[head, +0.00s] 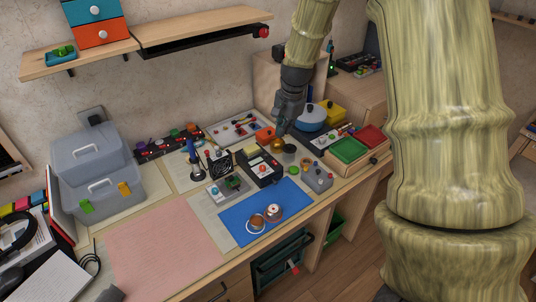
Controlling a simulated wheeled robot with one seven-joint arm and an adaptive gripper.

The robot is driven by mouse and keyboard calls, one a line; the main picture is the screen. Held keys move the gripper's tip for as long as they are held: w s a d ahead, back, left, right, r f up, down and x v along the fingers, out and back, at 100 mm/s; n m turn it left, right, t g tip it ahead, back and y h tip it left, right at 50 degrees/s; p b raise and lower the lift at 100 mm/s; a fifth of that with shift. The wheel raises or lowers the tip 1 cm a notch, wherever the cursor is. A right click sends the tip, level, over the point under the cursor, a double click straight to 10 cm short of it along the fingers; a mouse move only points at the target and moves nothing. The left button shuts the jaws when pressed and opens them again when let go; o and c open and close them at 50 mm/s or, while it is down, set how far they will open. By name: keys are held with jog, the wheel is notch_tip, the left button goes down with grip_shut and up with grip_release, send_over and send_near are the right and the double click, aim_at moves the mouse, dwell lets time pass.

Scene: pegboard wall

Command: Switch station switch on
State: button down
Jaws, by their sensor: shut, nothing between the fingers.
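A black box-shaped unit (273,181) with a light front panel stands on the workbench behind the blue mat; it looks like the station. Its switch is too small to make out. My gripper (279,129) points down above the back of the bench, behind the unit and slightly to its right in the picture. Its fingers are shut with nothing between them. I see no clear contact with the unit, but the exact gap is hard to judge.
A blue mat (240,228) with small round items lies in front. A pink mat (165,250) is mostly clear. Grey bins (98,165) stand at left; green (347,151) and red (372,136) trays are at right. A wooden shelf (205,25) hangs above.

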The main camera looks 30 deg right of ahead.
aim_at(277, 161)
jog(key=shift+w+a+r, duration=0.1)
jog(key=shift+r, duration=0.1)
jog(key=shift+f, duration=0.1)
jog(key=shift+w+a+f+p, duration=0.1)
jog(key=shift+w+f+p, duration=0.4)
jog(key=shift+f, duration=1.8)
jog(key=shift+w+d+f+p, duration=0.1)
jog(key=shift+w+f+p, duration=0.4)
jog(key=shift+f, duration=1.75)
jog(key=shift+w+a+f+p, duration=0.15)
jog(key=shift+f+p, duration=0.55)
jog(key=shift+f, duration=1.6)
